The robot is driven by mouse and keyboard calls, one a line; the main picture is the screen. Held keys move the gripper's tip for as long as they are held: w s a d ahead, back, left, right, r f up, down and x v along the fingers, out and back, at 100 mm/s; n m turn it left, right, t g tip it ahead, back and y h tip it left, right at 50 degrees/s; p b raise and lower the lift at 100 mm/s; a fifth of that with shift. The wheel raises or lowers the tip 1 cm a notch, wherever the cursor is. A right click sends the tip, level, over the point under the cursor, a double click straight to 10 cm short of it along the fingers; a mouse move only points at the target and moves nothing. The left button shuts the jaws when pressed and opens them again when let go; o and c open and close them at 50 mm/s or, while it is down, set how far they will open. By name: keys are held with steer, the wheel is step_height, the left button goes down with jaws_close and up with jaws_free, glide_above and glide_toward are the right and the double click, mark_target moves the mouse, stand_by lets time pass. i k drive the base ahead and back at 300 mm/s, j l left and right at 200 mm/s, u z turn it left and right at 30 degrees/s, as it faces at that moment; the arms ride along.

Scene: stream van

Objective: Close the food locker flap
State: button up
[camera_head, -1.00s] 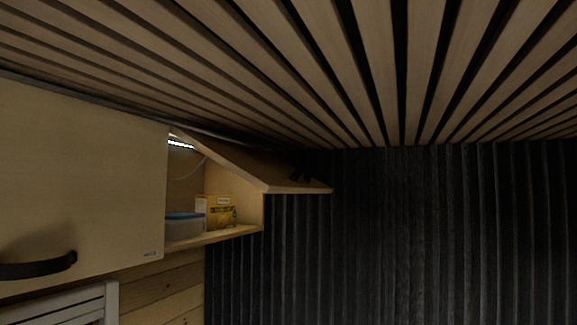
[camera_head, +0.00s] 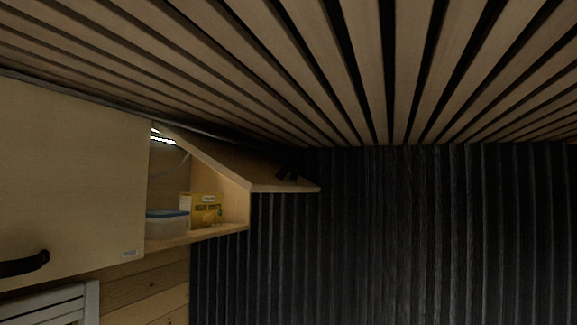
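The food locker (camera_head: 240,207) is an open wooden cabinet under the ceiling, left of the middle. Its flap (camera_head: 250,172) is raised and sticks out to the right from the top of the opening, with a dark handle (camera_head: 288,174) near its outer edge. Inside stand a clear tub with a blue lid (camera_head: 167,224) and a yellow box (camera_head: 204,210). My gripper is not in view.
A shut cabinet door (camera_head: 70,180) with a black handle (camera_head: 25,264) fills the left. The slatted ceiling (camera_head: 300,60) runs close above the flap. A dark ribbed wall (camera_head: 400,240) lies to the right. A white slatted piece (camera_head: 50,305) shows at the lower left.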

mark_target(251, 171)
steer(key=i+l, duration=0.8)
steer(key=i, duration=0.2)
steer(key=i+l+z, duration=0.1)
steer(key=i+l, duration=0.3)
steer(key=i, duration=0.1)
